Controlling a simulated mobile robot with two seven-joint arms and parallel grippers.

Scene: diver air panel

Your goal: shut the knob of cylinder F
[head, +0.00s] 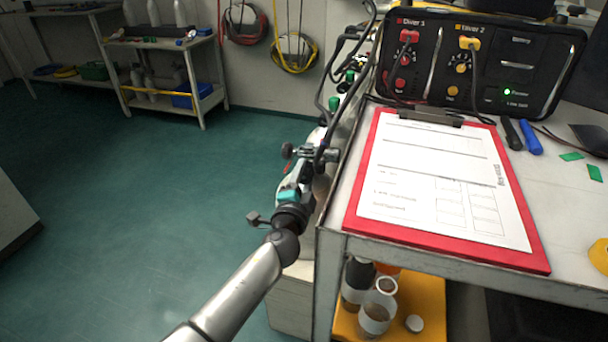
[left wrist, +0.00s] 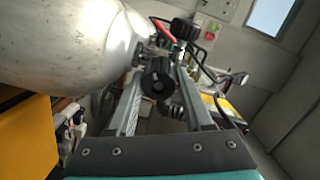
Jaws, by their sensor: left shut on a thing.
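In the head view my left gripper (head: 306,168) is at a cylinder valve beside the left side of the cart. The left wrist view shows a black round knob (left wrist: 158,79) between the two fingers of my left gripper (left wrist: 160,88), which are shut on it. A second dark knob (left wrist: 184,29) and a hose fitting are just beyond. I cannot read a letter F on any of these. My right gripper is not in view.
Green knobs (head: 334,103) of other valves line the cart's side, with black hoses close above my left gripper. The cart top (head: 570,225) bears a red clipboard (head: 535,255) and the air panel (head: 520,65). The green floor (head: 140,200) to the left is clear.

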